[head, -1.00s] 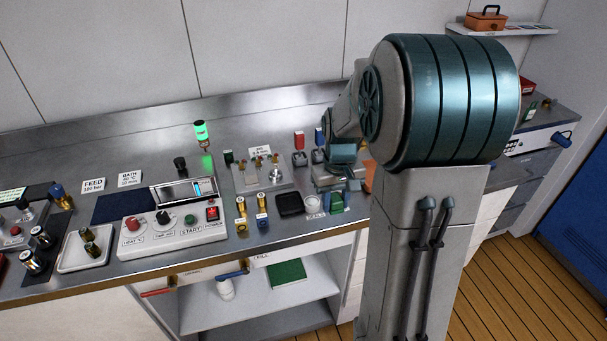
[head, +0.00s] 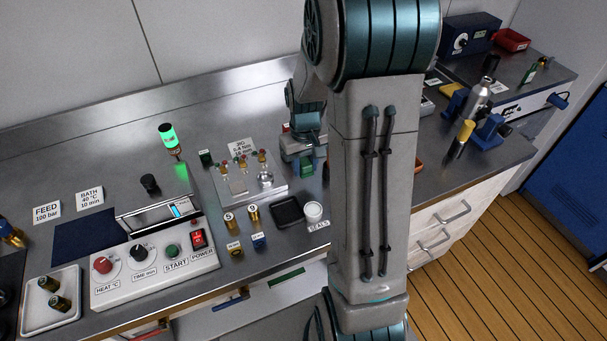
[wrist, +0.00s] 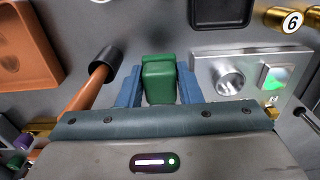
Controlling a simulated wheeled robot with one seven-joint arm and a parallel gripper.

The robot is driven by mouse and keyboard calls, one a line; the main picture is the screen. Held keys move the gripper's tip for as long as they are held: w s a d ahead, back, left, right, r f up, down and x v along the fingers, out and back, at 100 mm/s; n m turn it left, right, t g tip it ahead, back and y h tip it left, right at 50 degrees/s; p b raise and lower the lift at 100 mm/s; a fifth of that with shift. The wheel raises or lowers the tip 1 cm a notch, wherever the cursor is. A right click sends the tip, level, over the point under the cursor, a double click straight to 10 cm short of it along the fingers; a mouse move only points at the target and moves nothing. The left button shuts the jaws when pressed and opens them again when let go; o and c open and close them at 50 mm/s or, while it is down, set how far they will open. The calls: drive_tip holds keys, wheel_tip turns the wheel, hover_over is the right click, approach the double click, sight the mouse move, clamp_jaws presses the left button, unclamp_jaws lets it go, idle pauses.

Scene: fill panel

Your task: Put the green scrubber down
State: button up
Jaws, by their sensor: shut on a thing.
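The green scrubber (wrist: 158,80) is a small green block held between the two blue fingers of my gripper (wrist: 159,88) in the wrist view. My gripper is shut on it. In the head view my gripper (head: 304,160) is over the bench, just right of the metal panel with valves, and the green scrubber (head: 307,168) shows low between its fingers. My arm hides part of the bench to the right. I cannot tell whether the scrubber touches the bench.
A valve panel (head: 262,188) stands left of my gripper. A black tray (head: 287,211) and a white seals cup (head: 314,212) lie nearer the front edge. In the wrist view, a black-headed tool (wrist: 100,68) and an orange tray (wrist: 28,50) are close on the left.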

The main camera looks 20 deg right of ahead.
sight(305, 186)
drive_tip(key=shift+f+p, duration=0.3)
drive_tip(key=shift+f, duration=2.25)
drive_tip(key=shift+f, duration=0.2)
drive_tip(key=o, duration=1)
drive_tip(key=shift+r, duration=0.1)
